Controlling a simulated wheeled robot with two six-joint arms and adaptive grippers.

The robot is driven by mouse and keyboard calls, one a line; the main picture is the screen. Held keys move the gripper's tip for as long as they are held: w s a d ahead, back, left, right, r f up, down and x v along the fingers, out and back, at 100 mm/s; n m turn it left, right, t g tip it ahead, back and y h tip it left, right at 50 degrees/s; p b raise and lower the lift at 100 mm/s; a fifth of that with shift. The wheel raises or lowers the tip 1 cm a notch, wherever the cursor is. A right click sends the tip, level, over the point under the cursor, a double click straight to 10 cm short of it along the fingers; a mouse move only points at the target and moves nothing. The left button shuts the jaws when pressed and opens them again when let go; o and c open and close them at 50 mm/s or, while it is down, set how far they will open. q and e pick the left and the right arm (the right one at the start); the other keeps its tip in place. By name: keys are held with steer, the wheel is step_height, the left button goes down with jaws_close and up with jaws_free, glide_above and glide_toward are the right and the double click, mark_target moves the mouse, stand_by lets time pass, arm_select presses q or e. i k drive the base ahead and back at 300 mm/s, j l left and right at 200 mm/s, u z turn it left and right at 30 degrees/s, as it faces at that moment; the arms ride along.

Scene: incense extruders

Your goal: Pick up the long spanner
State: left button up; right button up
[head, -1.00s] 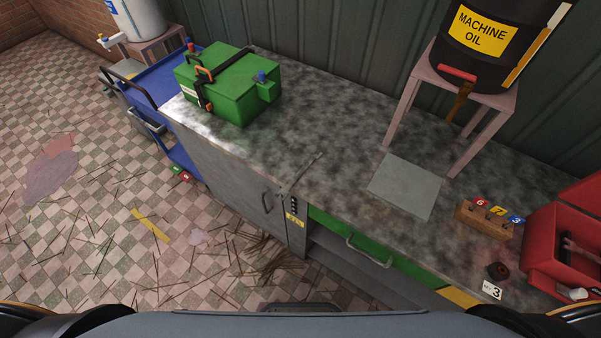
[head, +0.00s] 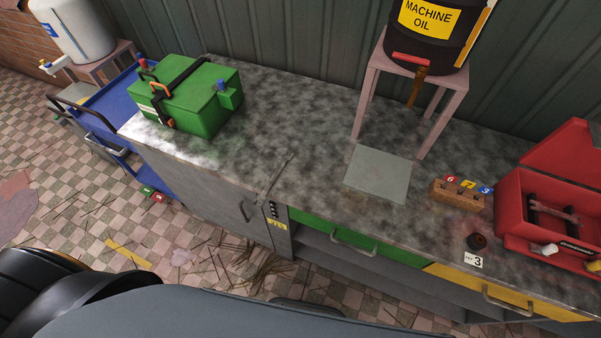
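A long thin grey metal bar (head: 275,178) lies on the worktop at its front edge, above the grey cabinet door; it may be the long spanner, but it is too small to be sure. A dark spanner-like tool (head: 553,214) lies inside the open red toolbox (head: 512,222) at the right; its full length is hard to tell. Neither of my grippers is in view.
A green box (head: 200,105) stands on the worktop's left end. A stand holds the machine oil drum (head: 428,35) over a flat grey plate (head: 379,174). A wooden block (head: 457,195) with numbered tags and a dark ring (head: 477,241) sit near the toolbox.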

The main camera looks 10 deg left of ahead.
mark_target(260, 198)
steer(key=j+z, duration=0.3)
steer(key=j, duration=0.25)
steer(key=j+z, duration=0.25)
steer(key=j, duration=0.35)
steer(key=k+j+z, duration=0.1)
steer(key=j+z, duration=0.2)
steer(key=j, duration=0.2)
steer(key=k+j+z, duration=0.25)
steer(key=j, duration=0.3)
steer(key=i+j, duration=0.05)
steer(key=i, duration=0.05)
